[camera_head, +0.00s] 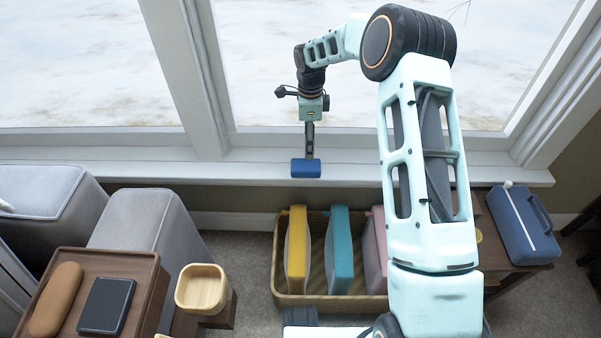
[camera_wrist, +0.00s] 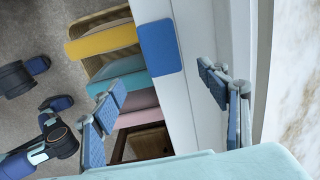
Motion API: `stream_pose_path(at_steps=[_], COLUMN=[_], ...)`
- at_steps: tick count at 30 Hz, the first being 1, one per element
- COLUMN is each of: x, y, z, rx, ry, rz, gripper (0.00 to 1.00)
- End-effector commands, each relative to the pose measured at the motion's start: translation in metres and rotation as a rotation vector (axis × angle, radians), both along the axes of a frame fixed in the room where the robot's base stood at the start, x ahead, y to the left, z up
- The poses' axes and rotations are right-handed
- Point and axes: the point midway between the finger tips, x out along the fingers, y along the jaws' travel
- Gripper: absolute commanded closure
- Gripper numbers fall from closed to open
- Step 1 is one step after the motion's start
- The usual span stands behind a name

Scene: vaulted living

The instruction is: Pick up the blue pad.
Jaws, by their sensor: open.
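The blue pad (camera_head: 306,169) is a small rounded block on the white windowsill, at its front edge. In the wrist view the blue pad (camera_wrist: 160,47) lies flat on the sill, beyond the fingertips and roughly between them in the picture. My gripper (camera_head: 309,150) points down over the sill, and its finger overlaps the pad's back edge in the head view. In the wrist view my gripper (camera_wrist: 160,92) has its fingers wide apart with nothing between them. I cannot tell the exact height of the fingertips above the pad.
Below the sill (camera_head: 240,172) stands a wicker basket (camera_head: 335,302) with yellow, teal and pink upright items. A blue case (camera_head: 521,226) stands at the right. A wooden side table (camera_head: 112,259) and a wooden bowl (camera_head: 202,288) are at the left. The window is close behind.

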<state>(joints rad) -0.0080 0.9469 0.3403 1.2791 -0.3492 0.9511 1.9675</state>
Motion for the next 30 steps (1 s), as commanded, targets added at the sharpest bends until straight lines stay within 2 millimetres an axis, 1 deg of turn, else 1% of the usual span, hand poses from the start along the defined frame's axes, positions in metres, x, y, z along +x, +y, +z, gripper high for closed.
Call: stream_pose_path(at_steps=[1, 7, 12, 14, 17, 24, 27, 30], x=[-0.002, -0.004, -0.004, -0.004, -0.003, 0.005, 0.004, 0.005], y=[0.0, 0.001, 0.001, 0.002, 0.002, 0.007, 0.007, 0.007], z=[-0.01, -0.026, -0.055, -0.063, -0.071, -0.106, -0.116, -0.12], rx=[0.003, 0.004, 0.004, 0.004, 0.004, 0.006, 0.005, 0.004], ry=[0.013, 0.026, 0.026, 0.026, 0.024, 0.024, 0.024, 0.022], rz=[-0.008, -0.015, -0.016, -0.015, -0.014, -0.015, -0.015, -0.014], gripper=[0.32, 0.32, 0.32, 0.32, 0.32, 0.32, 0.32, 0.32])
